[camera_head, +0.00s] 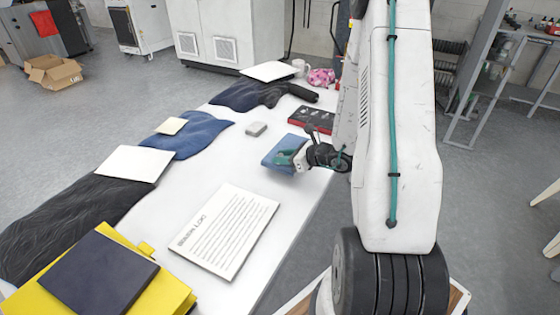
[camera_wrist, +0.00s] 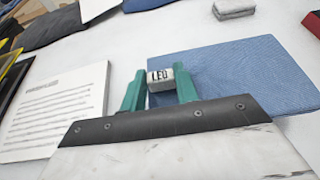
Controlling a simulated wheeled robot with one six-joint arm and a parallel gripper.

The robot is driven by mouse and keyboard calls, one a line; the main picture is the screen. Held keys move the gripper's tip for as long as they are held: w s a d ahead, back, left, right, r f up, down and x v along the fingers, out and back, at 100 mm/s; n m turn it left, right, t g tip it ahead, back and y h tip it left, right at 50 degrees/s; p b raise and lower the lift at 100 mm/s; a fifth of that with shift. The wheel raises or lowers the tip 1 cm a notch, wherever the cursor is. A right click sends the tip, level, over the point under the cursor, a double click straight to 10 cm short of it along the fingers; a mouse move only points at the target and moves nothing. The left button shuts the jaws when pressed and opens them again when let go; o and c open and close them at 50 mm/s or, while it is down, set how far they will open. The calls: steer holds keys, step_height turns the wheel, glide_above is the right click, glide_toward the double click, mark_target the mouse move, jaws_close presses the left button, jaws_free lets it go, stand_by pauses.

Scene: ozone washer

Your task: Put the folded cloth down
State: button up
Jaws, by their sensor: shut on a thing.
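The folded cloth (camera_head: 281,148) is a flat blue rectangle at the right edge of the white table in the head view. In the wrist view the cloth (camera_wrist: 240,70) spreads just beyond my fingers. My gripper (camera_wrist: 160,88) has green fingers, shut on a small white piece lettered "LEO" (camera_wrist: 160,76) at the cloth's near edge. In the head view my gripper (camera_head: 291,158) partly covers the cloth. I cannot tell whether the cloth touches the table or hangs just above it.
The white table (camera_head: 262,185) carries a printed sheet (camera_head: 226,230), a small grey block (camera_head: 256,129), a red-and-black case (camera_head: 311,120) and dark and blue garments (camera_head: 190,138) along its left side. A yellow item with a dark folded piece (camera_head: 98,272) lies in front. Bare tabletop lies left of the cloth.

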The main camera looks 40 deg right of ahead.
steer(key=shift+w+f, duration=0.1)
steer(key=shift+f, duration=1.65)
steer(key=shift+f, duration=0.15)
steer(key=o, duration=1.1)
